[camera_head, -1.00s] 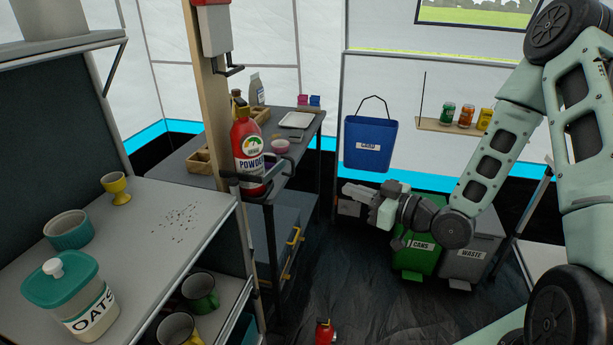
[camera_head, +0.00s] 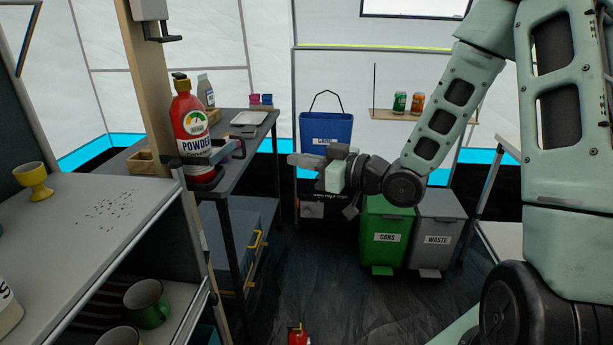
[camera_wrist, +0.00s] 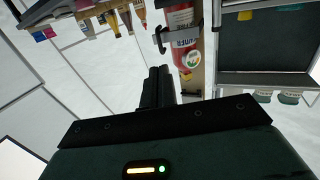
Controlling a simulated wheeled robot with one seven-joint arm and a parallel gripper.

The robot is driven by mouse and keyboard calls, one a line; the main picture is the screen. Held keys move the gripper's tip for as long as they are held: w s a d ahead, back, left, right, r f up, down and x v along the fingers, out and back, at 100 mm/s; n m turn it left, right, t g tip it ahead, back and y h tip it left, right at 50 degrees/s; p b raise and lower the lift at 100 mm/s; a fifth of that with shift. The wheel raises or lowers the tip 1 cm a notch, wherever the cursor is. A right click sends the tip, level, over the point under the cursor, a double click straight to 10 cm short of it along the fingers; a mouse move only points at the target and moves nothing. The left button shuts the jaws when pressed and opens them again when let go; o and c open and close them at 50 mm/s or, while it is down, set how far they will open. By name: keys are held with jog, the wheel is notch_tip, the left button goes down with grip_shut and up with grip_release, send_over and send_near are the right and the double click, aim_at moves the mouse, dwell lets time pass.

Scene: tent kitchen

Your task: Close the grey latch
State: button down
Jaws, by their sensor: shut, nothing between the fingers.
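A red powder extinguisher (camera_head: 190,132) stands upright against the wooden post, left of centre in the head view. It also shows upside down in the wrist view (camera_wrist: 181,20). A grey latch (camera_head: 232,147) sticks out to the right from the grey band round the extinguisher. In the wrist view the band (camera_wrist: 186,37) crosses the extinguisher and the dark hooked latch (camera_wrist: 159,42) juts out on its left. My gripper (camera_head: 292,160) is shut and empty, to the right of the latch and apart from it. Its closed fingers (camera_wrist: 158,84) point towards the extinguisher in the wrist view.
A grey table (camera_head: 245,150) stands behind the extinguisher. A shelf unit (camera_head: 110,235) fills the lower left. A blue bin (camera_head: 326,128) hangs behind my gripper. Green (camera_head: 386,235) and grey (camera_head: 438,238) bins stand below. The floor between is mostly open, with a small red object (camera_head: 298,335).

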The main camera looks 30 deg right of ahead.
send_near(235, 144)
jog(key=w+a, duration=0.2)
jog(key=a, duration=0.1)
jog(key=shift+d+f, duration=0.1)
jog(key=shift+d, duration=0.15)
jog(key=shift+w+a, duration=0.1)
jog(key=shift+w, duration=0.9)
jog(key=shift+s, duration=0.1)
